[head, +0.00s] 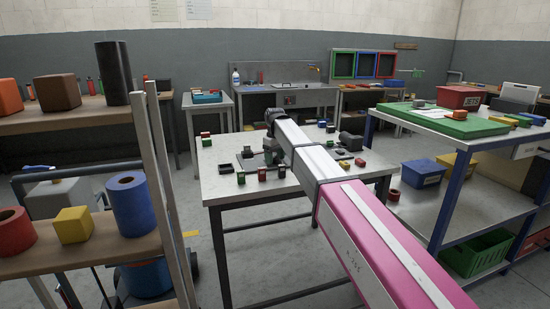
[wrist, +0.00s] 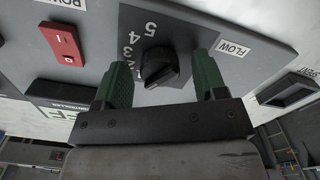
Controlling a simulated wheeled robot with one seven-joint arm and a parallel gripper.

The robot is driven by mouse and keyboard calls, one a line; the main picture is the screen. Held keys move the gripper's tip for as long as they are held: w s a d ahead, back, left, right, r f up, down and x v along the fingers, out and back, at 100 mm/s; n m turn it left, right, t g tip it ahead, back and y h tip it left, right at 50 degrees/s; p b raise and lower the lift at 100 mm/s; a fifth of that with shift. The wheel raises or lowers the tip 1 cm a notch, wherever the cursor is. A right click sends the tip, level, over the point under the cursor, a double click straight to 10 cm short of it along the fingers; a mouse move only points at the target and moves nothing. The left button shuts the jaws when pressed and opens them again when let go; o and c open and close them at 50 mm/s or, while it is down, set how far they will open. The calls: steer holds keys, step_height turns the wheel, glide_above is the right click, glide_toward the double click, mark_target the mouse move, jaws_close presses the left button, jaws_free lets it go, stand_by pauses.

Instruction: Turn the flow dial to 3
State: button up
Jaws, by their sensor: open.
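The flow dial (wrist: 160,68) is a round black knob on a dark grey panel plate (wrist: 215,25) in the wrist view. White numbers curve around its left side, with 5 at the top and 3 at the left. I cannot tell for sure which number the knob points at. My gripper (wrist: 160,62) is open, with one green finger on each side of the dial and visible gaps to it. In the head view the dial cannot be made out, and my arm reaches over the white table (head: 260,206).
Several small coloured blocks and parts lie on the white table. Shelves (head: 80,255) stand at left and a blue-framed bench (head: 455,125) at right.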

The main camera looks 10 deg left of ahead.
steer(key=shift+c, duration=0.3)
steer(key=c, duration=0.9)
steer(key=shift+o, duration=0.2)
steer(key=shift+m, duration=0.4)
steer(key=m, duration=0.5)
steer(key=shift+m, duration=0.3)
steer(key=m, duration=0.5)
steer(key=shift+m, duration=0.3)
steer(key=o, duration=0.9)
